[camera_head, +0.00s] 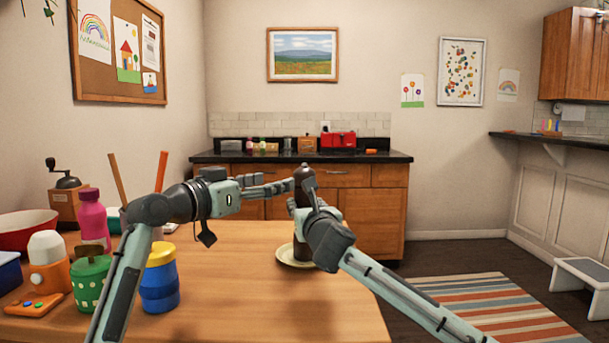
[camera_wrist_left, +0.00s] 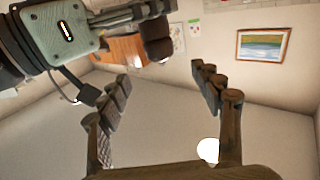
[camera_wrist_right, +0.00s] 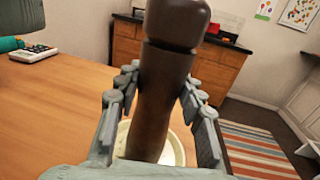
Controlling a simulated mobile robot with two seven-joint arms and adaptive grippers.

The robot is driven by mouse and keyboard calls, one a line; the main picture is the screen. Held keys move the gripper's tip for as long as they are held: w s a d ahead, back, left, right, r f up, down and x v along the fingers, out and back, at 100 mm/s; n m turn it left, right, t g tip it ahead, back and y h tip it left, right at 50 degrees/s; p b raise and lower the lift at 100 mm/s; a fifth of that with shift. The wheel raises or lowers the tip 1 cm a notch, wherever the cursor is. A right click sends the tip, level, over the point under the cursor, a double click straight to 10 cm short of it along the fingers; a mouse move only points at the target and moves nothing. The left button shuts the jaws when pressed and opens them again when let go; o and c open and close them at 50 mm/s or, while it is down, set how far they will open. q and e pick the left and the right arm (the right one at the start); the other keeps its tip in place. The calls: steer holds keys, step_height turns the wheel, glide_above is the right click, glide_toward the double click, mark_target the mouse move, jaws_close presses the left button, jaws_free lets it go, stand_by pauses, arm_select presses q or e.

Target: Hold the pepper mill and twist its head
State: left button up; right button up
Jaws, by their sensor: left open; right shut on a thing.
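The pepper mill (camera_head: 301,236) is a dark brown, roughly upright turned column with a rounded head (camera_head: 304,181). It stands over a pale plate (camera_head: 283,256) on the wooden table; whether its base touches the plate is hidden. My right gripper (camera_head: 308,212) is shut around the mill's body, below the head. The right wrist view shows the mill (camera_wrist_right: 158,95) between both fingers. My left gripper (camera_head: 287,186) is open, level with the head and just left of it. Whether it touches the head cannot be told.
A blue jar with a yellow lid (camera_head: 160,276), a green pot (camera_head: 90,282) and a pink bottle (camera_head: 93,219) stand at the table's left. A coffee grinder (camera_head: 66,195) is behind them. The table between these and the plate is mostly clear.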

mark_target(304, 175)
arm_select(q)
steer(key=x, duration=1.1)
steer(key=shift+w+d, duration=0.15)
steer(key=shift+w, duration=0.1)
steer(key=shift+c, duration=0.5)
steer(key=c, duration=1.1)
steer(key=shift+f+m, duration=0.1)
steer(key=shift+m, duration=0.2)
steer(key=m+g+h, duration=0.2)
steer(key=g, duration=0.1)
steer(key=m+g+h, duration=0.2)
steer(key=g+h, duration=0.1)
steer(key=shift+w+m, duration=0.1)
steer(key=shift+m, duration=0.2)
steer(key=shift+m+g, duration=0.4)
steer(key=shift+g, duration=0.4)
steer(key=shift+h, duration=0.3)
